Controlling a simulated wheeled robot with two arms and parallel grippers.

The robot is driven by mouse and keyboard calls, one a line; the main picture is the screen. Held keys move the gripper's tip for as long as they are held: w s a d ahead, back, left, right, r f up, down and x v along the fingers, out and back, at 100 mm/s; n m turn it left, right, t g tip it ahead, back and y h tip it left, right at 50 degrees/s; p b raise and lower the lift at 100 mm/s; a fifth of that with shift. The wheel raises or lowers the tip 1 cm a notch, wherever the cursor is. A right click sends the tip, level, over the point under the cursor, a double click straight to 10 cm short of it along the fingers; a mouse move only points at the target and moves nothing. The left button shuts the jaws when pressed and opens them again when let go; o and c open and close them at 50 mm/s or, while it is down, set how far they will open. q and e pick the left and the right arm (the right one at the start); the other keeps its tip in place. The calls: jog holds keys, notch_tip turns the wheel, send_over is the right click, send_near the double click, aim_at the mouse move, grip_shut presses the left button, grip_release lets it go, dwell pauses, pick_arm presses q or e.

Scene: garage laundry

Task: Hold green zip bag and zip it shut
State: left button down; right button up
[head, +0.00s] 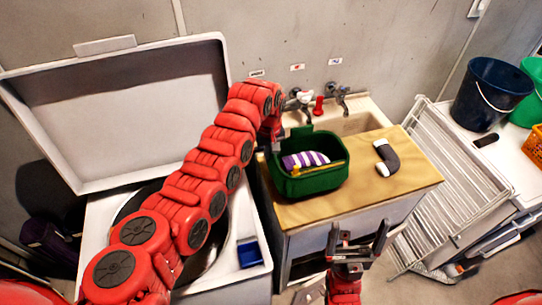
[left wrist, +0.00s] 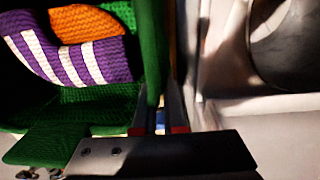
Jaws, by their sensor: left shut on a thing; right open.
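The green zip bag (head: 312,183) stands open on the wooden counter, with a purple sock with white stripes (head: 305,160) inside. My left gripper (head: 273,146) is at the bag's left side. In the left wrist view my left gripper (left wrist: 160,118) is shut on the green bag's wall (left wrist: 150,45); the striped sock (left wrist: 60,55) and an orange knitted thing (left wrist: 90,22) show inside. My right gripper (head: 357,245) is open and empty, in front of the counter.
A dark grey and white sock (head: 387,158) lies on the wooden counter (head: 408,187), right of the bag. A sink with taps (head: 352,120) is behind. An open-lidded washer (head: 110,120) stands left, a white drying rack (head: 450,190) right. Buckets (head: 492,92) stand far right.

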pick_arm(q)
jog(key=shift+f+b, duration=0.65)
jog(key=shift+f, duration=0.65)
dwell(0.7)
